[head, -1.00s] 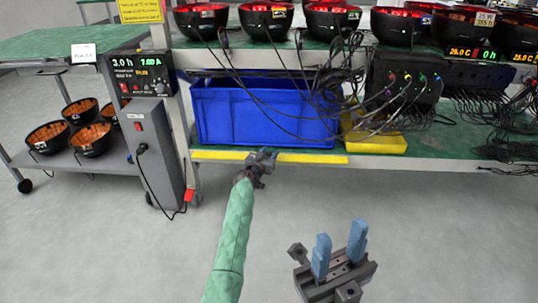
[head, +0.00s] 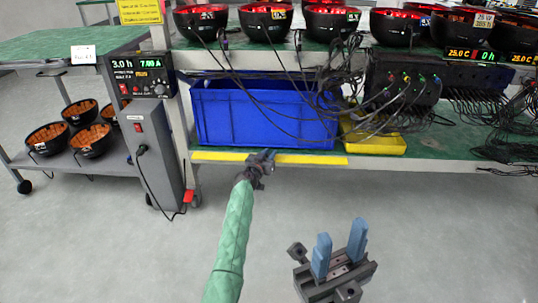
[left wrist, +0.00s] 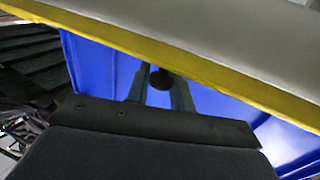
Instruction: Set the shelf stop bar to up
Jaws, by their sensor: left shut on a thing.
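The shelf stop bar is the yellow strip (head: 310,159) along the front edge of the lower rack shelf, in front of the blue bin. It also crosses the left wrist view as a yellow band (left wrist: 215,79). My left gripper (head: 267,155) is at the bar's middle. In the left wrist view its fingers (left wrist: 158,88) are shut on a small dark round knob (left wrist: 159,80), close to the yellow band. The fingers partly hide how the knob joins the bar. My right gripper (head: 341,240) is open and empty, low in front and away from the rack.
A blue bin (head: 262,115) stands on the lower shelf behind the bar. A yellow tray (head: 375,143) and hanging cables are to its right. A grey control post (head: 155,160) stands left, beside a cart with several bowls. The floor in front is clear.

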